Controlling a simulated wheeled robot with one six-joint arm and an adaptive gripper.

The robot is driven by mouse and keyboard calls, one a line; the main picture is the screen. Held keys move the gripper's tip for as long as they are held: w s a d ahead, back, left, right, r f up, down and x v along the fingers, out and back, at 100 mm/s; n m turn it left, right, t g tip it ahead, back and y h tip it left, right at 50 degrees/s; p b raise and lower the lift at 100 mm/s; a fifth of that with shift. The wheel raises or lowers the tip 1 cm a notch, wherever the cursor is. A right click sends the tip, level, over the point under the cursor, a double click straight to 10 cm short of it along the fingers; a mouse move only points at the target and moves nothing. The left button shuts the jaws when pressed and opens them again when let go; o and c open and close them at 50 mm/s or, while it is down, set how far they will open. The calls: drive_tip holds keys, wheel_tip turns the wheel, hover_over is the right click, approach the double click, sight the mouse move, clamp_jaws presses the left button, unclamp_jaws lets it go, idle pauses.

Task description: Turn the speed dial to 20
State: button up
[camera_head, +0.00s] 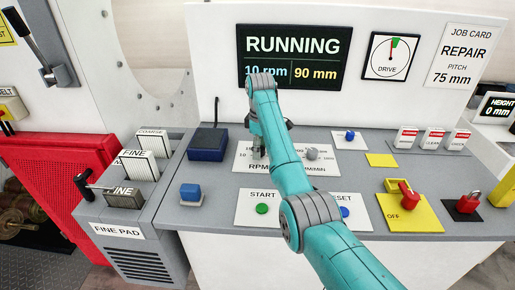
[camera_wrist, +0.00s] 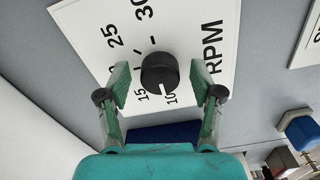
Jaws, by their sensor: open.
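The speed dial (camera_wrist: 160,72) is a round black knob on a white RPM plate (camera_wrist: 85,22) with marks including 10, 15, 25 and 30. Its white pointer line is toward the 10. My gripper (camera_wrist: 160,82) is open, with one finger on each side of the knob; I cannot tell whether either finger touches it. In the head view my gripper (camera_head: 258,150) is down over the RPM plate (camera_head: 243,160) and hides the knob. The display (camera_head: 293,58) reads RUNNING, 10 rpm and 90 mm.
A grey knob (camera_head: 312,153) is on the plate just right of my arm. A dark blue box (camera_head: 208,144) sits left of the RPM plate. A green START button (camera_head: 262,208) and a red OFF switch (camera_head: 408,197) are on the console.

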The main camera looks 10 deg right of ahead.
drive_tip(key=c, duration=1.1)
drive_tip(key=shift+c, duration=0.2)
drive_tip(key=m, duration=0.8)
drive_tip(key=shift+m, duration=0.3)
drive_tip(key=m, duration=0.4)
drive_tip(key=shift+m, duration=2.5)
